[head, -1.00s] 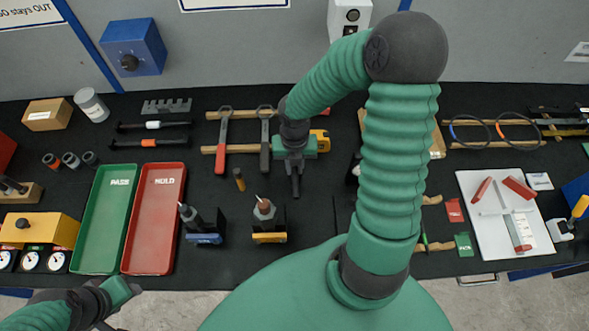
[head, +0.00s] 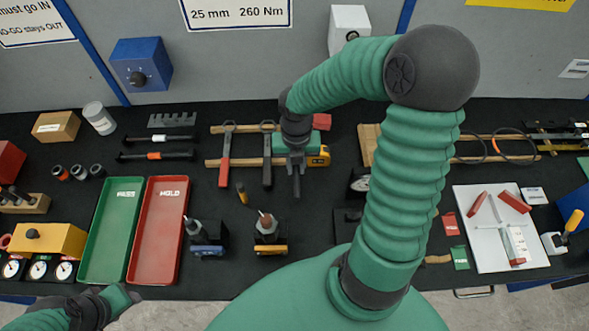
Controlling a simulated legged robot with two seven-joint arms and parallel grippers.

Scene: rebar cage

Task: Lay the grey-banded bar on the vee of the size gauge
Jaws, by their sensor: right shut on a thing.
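My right gripper (head: 297,190) points down over the middle of the dark bench, beside the yellow tool. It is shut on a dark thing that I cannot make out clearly. Two black bars lie side by side at the back left: one has a pale band (head: 158,140), the other an orange band (head: 155,156). I cannot tell whether the pale band is the grey one. I cannot pick out the vee of the size gauge; a grey notched piece (head: 172,120) lies behind the bars. My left gripper (head: 122,297) is at the lower left, off the bench front; its jaws are unclear.
A green tray (head: 110,232) and a red tray (head: 158,232) lie at the left. Red-handled and dark-handled tools lie across wooden strips (head: 215,163) left of my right gripper. Two upright tools (head: 206,236) stand in front. A white board (head: 500,250) is at the right. My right arm hides part of the bench.

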